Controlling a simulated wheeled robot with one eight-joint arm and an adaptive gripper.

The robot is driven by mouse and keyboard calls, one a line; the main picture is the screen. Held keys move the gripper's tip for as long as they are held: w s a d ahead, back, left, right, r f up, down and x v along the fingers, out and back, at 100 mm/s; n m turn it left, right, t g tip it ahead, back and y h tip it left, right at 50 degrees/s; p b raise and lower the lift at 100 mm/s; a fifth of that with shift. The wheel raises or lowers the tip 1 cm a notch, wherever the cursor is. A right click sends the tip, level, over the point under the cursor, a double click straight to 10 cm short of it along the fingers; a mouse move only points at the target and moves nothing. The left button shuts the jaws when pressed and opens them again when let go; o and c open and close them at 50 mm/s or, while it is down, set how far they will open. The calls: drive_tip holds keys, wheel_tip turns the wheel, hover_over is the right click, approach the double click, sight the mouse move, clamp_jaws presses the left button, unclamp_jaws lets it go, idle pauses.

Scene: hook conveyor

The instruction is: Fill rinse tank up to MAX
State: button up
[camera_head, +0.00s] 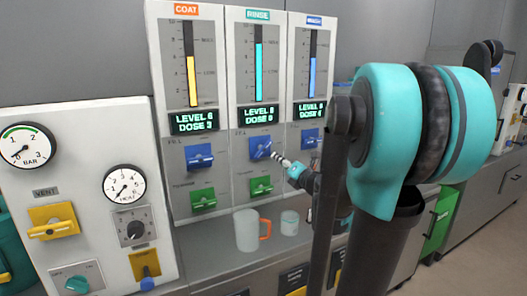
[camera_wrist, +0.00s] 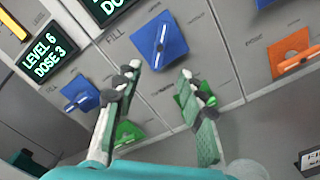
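The rinse panel is in the middle of the head view. Its cyan level column (camera_head: 259,72) reaches close to the upper mark; the display (camera_head: 258,114) beneath it is too small to read surely. The blue rinse fill valve (camera_head: 260,147) has its handle tilted diagonally, unlike the level coat one. In the wrist view the same blue valve (camera_wrist: 161,40) lies just beyond the fingertips, its handle steep. My gripper (camera_wrist: 158,75) is open and empty, apart from the valve. In the head view my gripper (camera_head: 283,161) is right of and below it. The green rinse valve (camera_wrist: 192,102) is partly hidden behind a finger.
The coat panel's blue valve (camera_head: 199,156) and green valve (camera_head: 203,200) are at left. The third panel's blue valve (camera_head: 310,138) is at right. A clear mug with an orange handle (camera_head: 247,230) and a small cup (camera_head: 290,223) stand on the ledge below.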

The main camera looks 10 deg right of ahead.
sight(264, 150)
drive_tip(key=x, duration=1.4)
drive_tip(key=shift+w+a, duration=0.15)
drive_tip(key=shift+w, duration=0.25)
drive_tip(key=shift+c, duration=0.3)
clamp_jaws()
